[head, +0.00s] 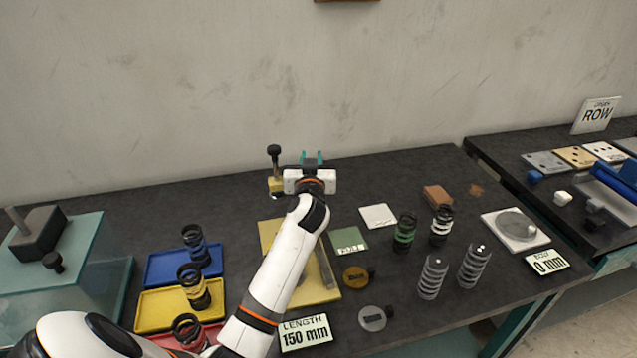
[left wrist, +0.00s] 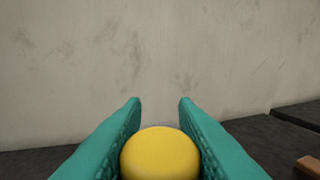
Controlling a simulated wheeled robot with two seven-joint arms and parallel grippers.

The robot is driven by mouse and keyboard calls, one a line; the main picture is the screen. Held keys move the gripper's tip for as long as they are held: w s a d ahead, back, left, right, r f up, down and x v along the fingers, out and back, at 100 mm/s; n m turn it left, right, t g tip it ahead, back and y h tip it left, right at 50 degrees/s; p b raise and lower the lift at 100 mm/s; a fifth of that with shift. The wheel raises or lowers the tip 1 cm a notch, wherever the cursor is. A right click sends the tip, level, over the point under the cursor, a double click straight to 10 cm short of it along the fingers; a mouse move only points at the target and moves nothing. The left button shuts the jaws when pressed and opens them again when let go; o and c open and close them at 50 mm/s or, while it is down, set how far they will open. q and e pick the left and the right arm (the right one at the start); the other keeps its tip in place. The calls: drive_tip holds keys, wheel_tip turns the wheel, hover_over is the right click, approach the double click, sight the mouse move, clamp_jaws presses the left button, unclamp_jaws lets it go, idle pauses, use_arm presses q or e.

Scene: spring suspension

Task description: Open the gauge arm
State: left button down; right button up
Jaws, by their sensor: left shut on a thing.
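My left gripper (head: 312,157) is at the back of the table, its teal fingers pointing away toward the wall. In the left wrist view its fingers are shut on a yellow round knob (left wrist: 160,155). In the head view the gripper and wrist hide that knob. The gauge's yellow base plate (head: 269,234) lies under my left forearm, which covers its middle. A yellow block (head: 276,185) and a dark post with a black knob (head: 274,150) stand just left of my gripper. I cannot make out the gauge arm's full shape. My right gripper is not in view.
A "LENGTH 150 mm" sign (head: 304,333) stands in front. Blue (head: 157,267), yellow (head: 150,309) and red trays with dark springs are at left. Several springs, such as a pale one (head: 432,277), stand at right, near a round-plated scale (head: 497,237). The back right of the table is clear.

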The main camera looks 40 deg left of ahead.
use_arm(q)
drive_tip(key=shift+w+a, duration=0.45)
drive_tip(key=shift+a, duration=0.05)
drive_tip(key=c, duration=1.4)
unclamp_jaws()
drive_tip(key=shift+o, duration=1.3)
drive_tip(key=b+v, duration=0.2)
drive_tip(key=v, duration=1)
drive_tip(key=shift+s, duration=0.1)
